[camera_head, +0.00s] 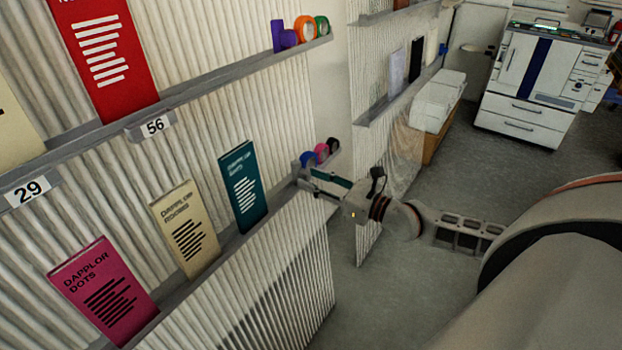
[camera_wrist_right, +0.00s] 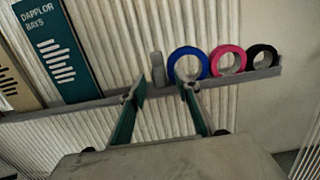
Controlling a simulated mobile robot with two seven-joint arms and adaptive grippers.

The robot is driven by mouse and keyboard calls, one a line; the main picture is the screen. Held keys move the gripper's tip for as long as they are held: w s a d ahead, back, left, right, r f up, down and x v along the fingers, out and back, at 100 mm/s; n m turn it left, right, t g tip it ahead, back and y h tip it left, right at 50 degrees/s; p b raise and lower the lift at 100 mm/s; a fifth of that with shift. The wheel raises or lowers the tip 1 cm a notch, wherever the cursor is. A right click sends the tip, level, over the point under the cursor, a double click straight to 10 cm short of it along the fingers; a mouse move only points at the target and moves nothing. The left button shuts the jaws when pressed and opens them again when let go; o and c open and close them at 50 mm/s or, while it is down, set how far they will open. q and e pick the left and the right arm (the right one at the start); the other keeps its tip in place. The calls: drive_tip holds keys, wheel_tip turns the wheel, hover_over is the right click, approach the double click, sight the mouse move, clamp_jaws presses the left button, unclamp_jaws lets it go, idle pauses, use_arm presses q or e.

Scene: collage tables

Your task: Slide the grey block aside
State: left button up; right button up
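A small grey block (camera_wrist_right: 157,69) stands upright on the narrow grey shelf ledge (camera_wrist_right: 75,107), just left of a blue tape roll, in the right wrist view. I cannot make it out in the head view, where my gripper is close in front of that spot. My right gripper (camera_wrist_right: 162,90) is open and empty, its two green-padded fingers spread apart, pointing at the ledge. The block shows in the gap beyond the fingertips; I cannot tell how far away it is. The gripper also shows in the head view (camera_head: 312,183). My left gripper is not in view.
Blue (camera_wrist_right: 187,64), pink (camera_wrist_right: 228,61) and black (camera_wrist_right: 262,57) tape rolls stand right of the block. A teal book (camera_wrist_right: 52,50) stands to its left, with clear ledge between. An upper shelf (camera_head: 230,75) holds more tape rolls. The ledge ends past the black roll.

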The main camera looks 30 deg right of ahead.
drive_tip(key=shift+w+a, duration=0.2)
drive_tip(key=shift+w, duration=0.25)
clamp_jaws()
drive_tip(key=s+a+p, duration=0.1)
drive_tip(key=a, duration=0.1)
drive_tip(key=s+a+p, duration=0.1)
drive_tip(key=a+p, duration=0.1)
drive_tip(key=a, duration=0.1)
drive_tip(key=s+a+p, duration=0.1)
drive_tip(key=a+p, duration=0.1)
drive_tip(key=shift+a+r, duration=0.15)
drive_tip(key=shift+s+a+f, duration=0.2)
drive_tip(key=shift+a, duration=0.35)
unclamp_jaws()
